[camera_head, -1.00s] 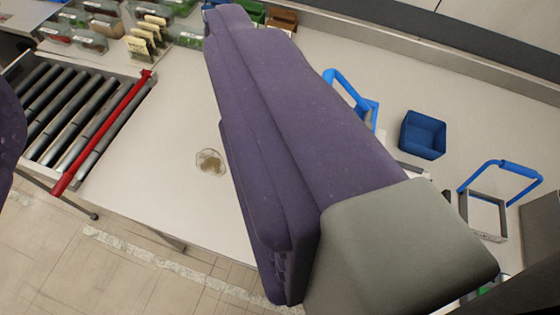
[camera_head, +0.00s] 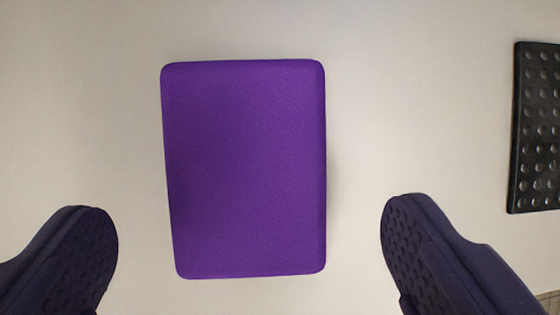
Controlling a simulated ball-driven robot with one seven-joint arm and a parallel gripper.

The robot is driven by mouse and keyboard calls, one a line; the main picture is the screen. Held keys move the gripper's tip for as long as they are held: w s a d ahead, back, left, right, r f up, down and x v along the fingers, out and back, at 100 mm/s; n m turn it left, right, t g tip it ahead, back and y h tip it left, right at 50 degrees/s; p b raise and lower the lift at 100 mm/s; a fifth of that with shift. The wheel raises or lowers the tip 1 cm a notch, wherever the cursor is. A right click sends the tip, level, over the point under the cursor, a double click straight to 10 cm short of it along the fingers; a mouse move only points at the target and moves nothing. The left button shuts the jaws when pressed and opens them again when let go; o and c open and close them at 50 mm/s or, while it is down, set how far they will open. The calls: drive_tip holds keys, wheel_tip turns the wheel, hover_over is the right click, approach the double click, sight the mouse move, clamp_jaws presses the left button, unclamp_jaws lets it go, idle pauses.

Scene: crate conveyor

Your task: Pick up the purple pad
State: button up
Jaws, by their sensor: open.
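The purple pad (camera_head: 246,168) lies flat on a pale table surface in the middle of the view, slightly left of centre. It is a rounded rectangle, longer from top to bottom than across. My gripper (camera_head: 248,235) is open, with one dark purple finger at the lower left and the other at the lower right. The fingertips lie on either side of the pad's lower part in the picture, with a clear gap on each side. Nothing is between the fingers in contact with them. The pad is fully visible.
A black studded block (camera_head: 537,128) lies at the right edge, partly cut off. The pale table (camera_head: 420,90) is bare around the pad. A bit of tiled floor (camera_head: 550,304) shows at the lower right corner.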

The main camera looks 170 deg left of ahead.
sight(246, 199)
drive_tip(key=b+x, duration=0.2)
drive_tip(key=x, duration=0.2)
drive_tip(key=shift+a+f, duration=0.1)
drive_tip(key=shift+f, duration=0.05)
drive_tip(key=shift+r, duration=0.2)
drive_tip(key=c, duration=1)
drive_tip(key=shift+c, duration=0.2)
